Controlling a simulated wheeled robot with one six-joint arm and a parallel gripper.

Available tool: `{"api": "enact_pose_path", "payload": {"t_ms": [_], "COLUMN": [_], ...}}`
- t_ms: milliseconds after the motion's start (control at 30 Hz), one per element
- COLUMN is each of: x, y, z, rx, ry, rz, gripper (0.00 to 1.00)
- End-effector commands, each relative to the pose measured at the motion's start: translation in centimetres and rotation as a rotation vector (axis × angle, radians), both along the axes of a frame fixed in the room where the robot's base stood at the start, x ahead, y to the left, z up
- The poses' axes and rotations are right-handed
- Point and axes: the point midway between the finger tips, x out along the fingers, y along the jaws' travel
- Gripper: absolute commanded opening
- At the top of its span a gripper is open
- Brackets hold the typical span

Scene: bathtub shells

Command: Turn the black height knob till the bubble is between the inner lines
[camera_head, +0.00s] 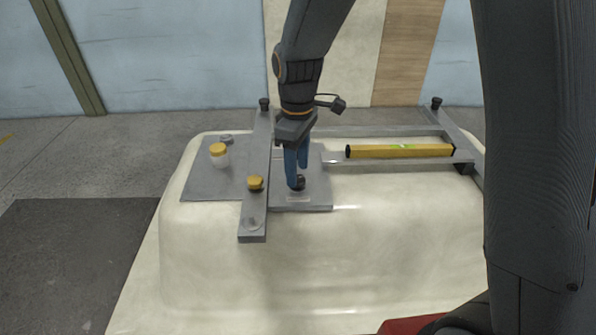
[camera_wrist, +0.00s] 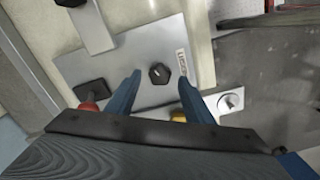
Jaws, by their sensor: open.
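The black knob (camera_wrist: 159,73) stands on a grey plate (camera_wrist: 150,42) in the wrist view, with a pale pointer line on its top. My gripper (camera_wrist: 159,79) has its two blue fingers apart, one on each side of the knob in the picture, with visible gaps. In the head view my gripper (camera_head: 297,174) points down over the knob (camera_head: 298,184) and partly hides it. The yellow spirit level (camera_head: 365,152) lies along the frame to the right. Its green vial (camera_head: 402,147) shows, but the bubble and inner lines are too small to read.
A grey bar (camera_head: 257,211) with a yellow knob (camera_head: 256,183) runs left of my gripper. Black posts (camera_head: 264,104) rise at the frame corners. The cream tub shell (camera_head: 310,260) lies underneath.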

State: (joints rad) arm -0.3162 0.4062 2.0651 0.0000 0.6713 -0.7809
Motion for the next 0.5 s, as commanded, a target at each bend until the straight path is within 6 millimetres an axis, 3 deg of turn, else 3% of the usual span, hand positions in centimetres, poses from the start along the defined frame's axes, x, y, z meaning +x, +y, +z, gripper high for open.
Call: {"api": "enact_pose_path", "payload": {"t_ms": [200,467,500], "x": [0.0,0.0,0.0], "y": [0.0,0.0,0.0], "z": [-1.7,-1.9,-1.9], "rx": [0.000,0.000,0.000], "ry": [0.000,-0.001,-0.001], "rz": [-0.002,-0.002,-0.002], "gripper": [0.47,0.47,0.44]}}
